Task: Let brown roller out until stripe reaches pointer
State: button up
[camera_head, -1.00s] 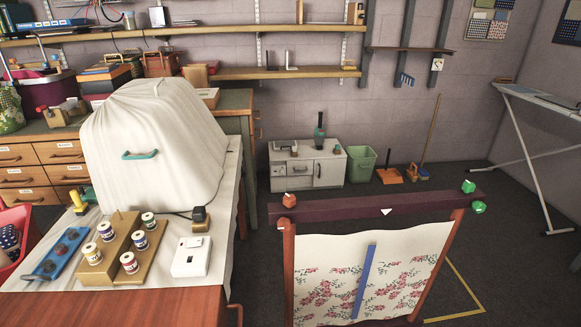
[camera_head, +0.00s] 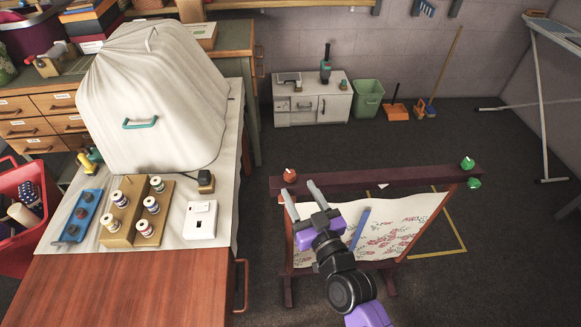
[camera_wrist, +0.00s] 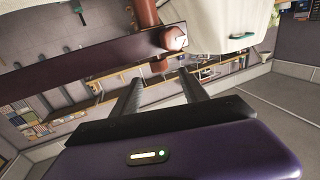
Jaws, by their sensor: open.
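A floral cloth (camera_head: 405,232) hangs on a standing frame under a dark crossbar (camera_head: 350,182). A blue stripe (camera_head: 361,228) runs down the cloth, left of the white pointer (camera_head: 383,185) on the bar. An orange-brown knob (camera_head: 290,175) with a white mark sits on the bar's left end; a second is mostly hidden just below it. A brownish knob (camera_wrist: 173,38) shows in the wrist view beyond the fingers. Green knobs (camera_head: 467,163) sit at the right end. My gripper (camera_head: 301,192) is open and empty near the left end; contact cannot be told.
A wooden table (camera_head: 150,285) with a thread spool stand (camera_head: 137,212), a white box (camera_head: 201,219) and a covered machine (camera_head: 155,95) stands left. A red basket (camera_head: 30,205) is at far left.

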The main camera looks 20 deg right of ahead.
aim_at(292, 176)
jog(key=w+p, duration=0.1)
jog(key=w, duration=0.5)
jog(key=shift+d+r, duration=0.1)
jog(key=shift+r, duration=0.05)
jog(key=shift+w+p, duration=0.3)
jog(key=shift+w, duration=0.35)
grip_shut()
